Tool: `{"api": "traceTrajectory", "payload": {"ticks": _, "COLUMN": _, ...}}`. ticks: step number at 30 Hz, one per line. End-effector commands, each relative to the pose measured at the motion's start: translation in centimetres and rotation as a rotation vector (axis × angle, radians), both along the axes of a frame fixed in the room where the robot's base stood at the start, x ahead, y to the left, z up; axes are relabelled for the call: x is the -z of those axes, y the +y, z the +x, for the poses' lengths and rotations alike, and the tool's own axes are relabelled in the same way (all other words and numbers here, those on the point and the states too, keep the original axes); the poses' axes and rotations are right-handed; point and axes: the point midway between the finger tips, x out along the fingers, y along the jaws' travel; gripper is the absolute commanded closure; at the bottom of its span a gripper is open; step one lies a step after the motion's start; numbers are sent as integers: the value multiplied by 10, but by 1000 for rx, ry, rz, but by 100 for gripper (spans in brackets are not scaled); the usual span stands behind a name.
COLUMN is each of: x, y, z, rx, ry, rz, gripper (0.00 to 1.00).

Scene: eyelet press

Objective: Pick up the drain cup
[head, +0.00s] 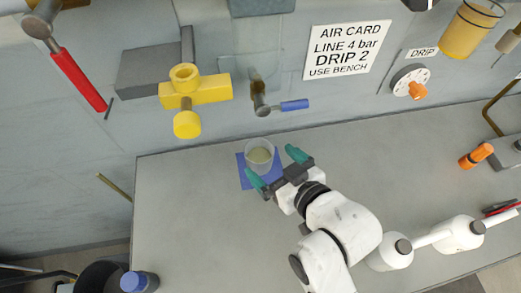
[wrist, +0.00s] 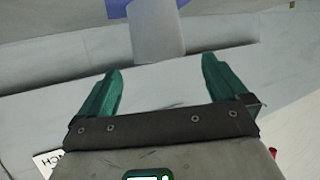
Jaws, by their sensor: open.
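The drain cup (head: 260,152) is a small clear cup with pale yellowish contents. It stands upright on a blue mat (head: 243,180) on the bench, below the small blue-handled valve (head: 292,105). My gripper (head: 270,161) is open, its green fingers pointing toward the cup, one on either side of its near side. In the wrist view, the cup (wrist: 155,30) is a pale shape just ahead of the gap between my open fingers (wrist: 160,65). Neither finger clearly touches it. A corner of the blue mat (wrist: 118,8) shows behind it.
A yellow valve body (head: 195,91) and a red lever (head: 78,80) are on the wall at left. A dial with an orange knob (head: 411,83) is at right. An orange item (head: 476,155) lies at the bench's right. The bench (head: 190,215) left of my arm is clear.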

Motion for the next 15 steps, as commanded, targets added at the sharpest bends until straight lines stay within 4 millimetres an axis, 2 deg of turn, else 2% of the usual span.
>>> {"api": "traceTrajectory", "payload": {"ticks": 3, "x": 6, "y": 11, "z": 14, "rx": 0, "ry": -1, "rz": 1, "gripper": 0}}
{"api": "traceTrajectory", "payload": {"ticks": 15, "x": 21, "y": 31, "z": 40, "rx": 0, "ry": 1, "rz": 0, "gripper": 0}}
